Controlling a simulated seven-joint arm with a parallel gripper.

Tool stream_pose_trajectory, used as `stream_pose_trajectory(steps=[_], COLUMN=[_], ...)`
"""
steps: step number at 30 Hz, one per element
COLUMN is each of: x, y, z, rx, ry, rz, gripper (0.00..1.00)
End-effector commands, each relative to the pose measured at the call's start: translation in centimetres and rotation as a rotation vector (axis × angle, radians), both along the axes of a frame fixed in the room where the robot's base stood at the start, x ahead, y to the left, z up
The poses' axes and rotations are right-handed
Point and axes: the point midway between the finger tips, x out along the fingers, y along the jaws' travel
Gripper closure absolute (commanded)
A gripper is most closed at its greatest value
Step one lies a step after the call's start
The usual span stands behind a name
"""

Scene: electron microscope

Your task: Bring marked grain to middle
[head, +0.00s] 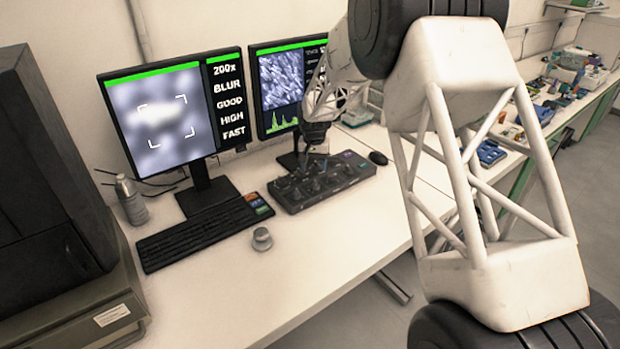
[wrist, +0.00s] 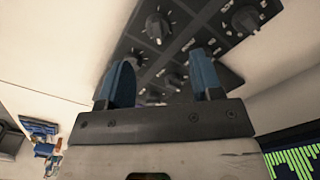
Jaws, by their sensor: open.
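The left monitor (head: 170,115) shows a blurred grey picture with four white corner brackets. A bright blurred blob (head: 152,114) lies partly inside the brackets, toward their upper left; whether it is the marked grain I cannot tell. Text beside it reads 200x, BLUR, GOOD, HIGH, FAST. The black control panel (head: 290,193) with several knobs lies on the desk. My gripper (head: 317,137) is above the panel. In the wrist view my gripper (wrist: 163,78) has its two blue fingers apart, with panel knobs (wrist: 172,82) beyond and between them. I see nothing held.
The right monitor (head: 283,82) shows a grainy picture and a green graph, and stands close behind my gripper. A keyboard (head: 200,232), a small round grey object (head: 262,239), a bottle (head: 131,199) and a mouse (head: 378,158) are on the desk. The front desk is mostly clear.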

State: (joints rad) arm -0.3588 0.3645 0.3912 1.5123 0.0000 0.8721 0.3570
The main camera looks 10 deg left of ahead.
Motion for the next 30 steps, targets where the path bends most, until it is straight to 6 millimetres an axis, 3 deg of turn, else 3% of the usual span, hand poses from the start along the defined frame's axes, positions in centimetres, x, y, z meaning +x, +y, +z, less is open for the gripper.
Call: stream_pose_trajectory(steps=[17,30], x=[0.3,0.3], y=[-0.3,-0.3], z=[-0.8,-5.5], rx=[-0.001,-0.001], ry=[0.003,0.003], rz=[0.001,0.001], gripper=[0.41,0.41])
